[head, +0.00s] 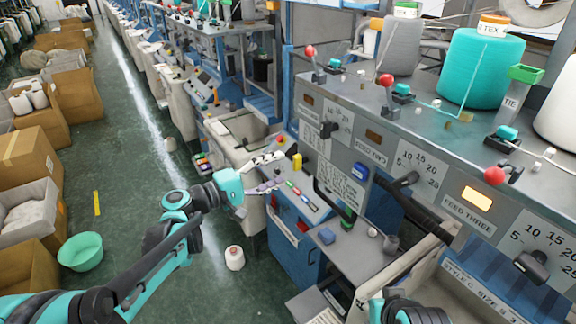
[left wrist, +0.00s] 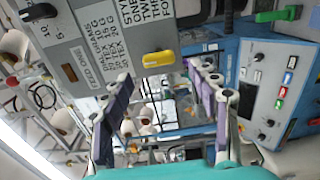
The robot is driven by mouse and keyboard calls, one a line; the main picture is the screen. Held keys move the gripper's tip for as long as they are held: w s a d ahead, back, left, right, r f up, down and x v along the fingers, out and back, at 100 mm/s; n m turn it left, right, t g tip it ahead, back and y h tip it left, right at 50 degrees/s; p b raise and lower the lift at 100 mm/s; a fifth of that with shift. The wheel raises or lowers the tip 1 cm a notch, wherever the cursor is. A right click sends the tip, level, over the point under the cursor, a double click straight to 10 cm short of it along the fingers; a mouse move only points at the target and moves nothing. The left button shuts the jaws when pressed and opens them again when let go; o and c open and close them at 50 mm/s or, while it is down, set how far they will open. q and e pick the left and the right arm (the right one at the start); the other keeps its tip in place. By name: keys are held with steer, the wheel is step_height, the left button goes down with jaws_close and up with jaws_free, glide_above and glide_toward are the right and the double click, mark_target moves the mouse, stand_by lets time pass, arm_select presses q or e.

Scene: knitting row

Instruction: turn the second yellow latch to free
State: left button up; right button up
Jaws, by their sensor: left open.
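A yellow latch (head: 297,160) sits on the lower left end of the grey machine panel in the head view. In the left wrist view the yellow latch (left wrist: 158,59) lies level across the lower edge of the grey panel. My left gripper (head: 272,172) is open and empty, just left of the latch in the head view. In the left wrist view its two purple-padded fingers (left wrist: 157,76) stand apart, with the latch between and beyond their tips. No contact shows. Which latch counts as second cannot be told. My right gripper's fingers are not in view.
A blue cabinet top with coloured switches (head: 295,192) lies below the gripper. Black knobs (head: 328,130) and red-balled levers (head: 386,80) line the machine. A white cone (head: 234,258) and a green basin (head: 81,251) stand on the floor. The aisle between is mostly clear.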

arm_select(q)
steer(key=v, duration=0.7)
steer(key=shift+d+f, duration=0.1)
steer(key=s+d+f+m+g+y+b, duration=0.2)
steer(key=s+f+y+b, duration=0.3)
steer(key=f, duration=0.5)
steer(key=s+d+f+m+g+y+b, duration=0.1)
steer(key=s+f+g+y+b, duration=0.1)
steer(key=s+f+b, duration=0.5)
steer(key=s+a+f+m+y+b, duration=0.1)
steer(key=s+a+f+m+y, duration=0.1)
steer(key=f, duration=0.5)
steer(key=s+a+f+m+y+b, duration=0.2)
steer(key=s+a+f+y, duration=0.3)
steer(key=s+a+f, duration=0.2)
steer(key=shift+f+t+y, duration=0.3)
steer(key=shift+f, duration=0.2)
